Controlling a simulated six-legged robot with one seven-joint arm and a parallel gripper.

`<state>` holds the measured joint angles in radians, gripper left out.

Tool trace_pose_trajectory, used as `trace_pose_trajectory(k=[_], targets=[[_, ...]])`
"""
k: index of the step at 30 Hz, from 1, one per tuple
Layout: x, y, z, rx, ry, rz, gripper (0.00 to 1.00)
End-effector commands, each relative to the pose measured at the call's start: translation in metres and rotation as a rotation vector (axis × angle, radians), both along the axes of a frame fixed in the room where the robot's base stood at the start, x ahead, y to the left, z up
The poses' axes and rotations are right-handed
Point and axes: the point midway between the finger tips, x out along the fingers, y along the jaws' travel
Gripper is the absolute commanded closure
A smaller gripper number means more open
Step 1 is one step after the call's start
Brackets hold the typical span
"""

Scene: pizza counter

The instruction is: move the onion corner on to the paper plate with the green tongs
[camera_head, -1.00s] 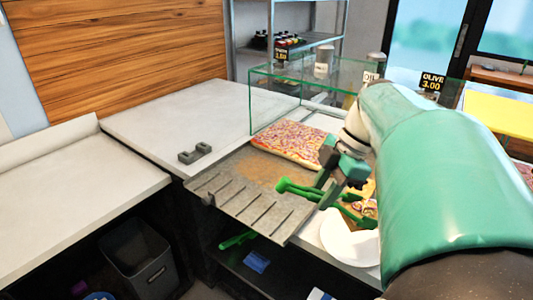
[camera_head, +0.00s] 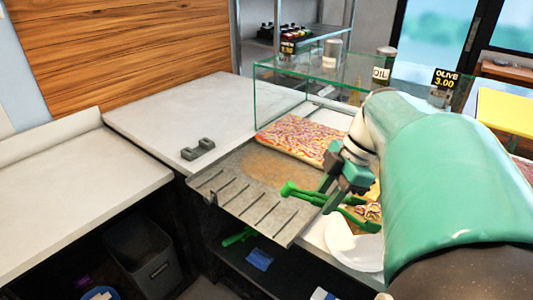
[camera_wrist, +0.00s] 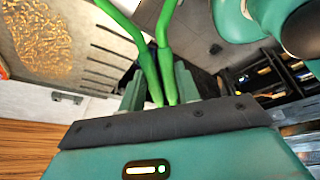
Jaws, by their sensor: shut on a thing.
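My gripper (camera_head: 340,190) is shut on the green tongs (camera_head: 300,193), above the right side of the grey metal tray. In the wrist view the tongs (camera_wrist: 146,62) sit between my two fingers (camera_wrist: 160,88), with their two arms running out of the top of the picture. A white paper plate (camera_head: 345,240) lies at the counter's front edge, below and right of my gripper, partly hidden by my arm. A topped pizza piece (camera_head: 372,211) lies just behind the plate beside the tongs. I cannot tell whether it is the onion corner or whether the tongs touch it.
A large purple-topped pizza slab (camera_head: 295,139) lies behind the tray (camera_head: 232,203), beneath a glass guard (camera_head: 285,97). A small grey bracket (camera_head: 198,150) sits left of the tray. The white counter (camera_head: 180,108) is mostly clear.

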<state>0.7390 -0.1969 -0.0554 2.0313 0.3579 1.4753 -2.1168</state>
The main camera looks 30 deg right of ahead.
Motion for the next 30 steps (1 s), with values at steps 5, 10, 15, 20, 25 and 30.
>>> trace_pose_trajectory(k=[5, 10, 15, 20, 25, 30], targets=[[0.001, -0.001, -0.02, 0.002, 0.001, -0.001, 0.99], [0.002, -0.001, -0.038, 0.002, 0.002, -0.001, 0.99], [0.002, -0.001, -0.055, 0.0, 0.001, -0.001, 0.99], [0.002, -0.001, -0.064, 0.0, 0.0, -0.001, 0.99], [0.002, -0.001, -0.067, -0.001, 0.0, -0.001, 0.99], [0.002, -0.001, -0.067, -0.001, -0.001, 0.0, 0.99]])
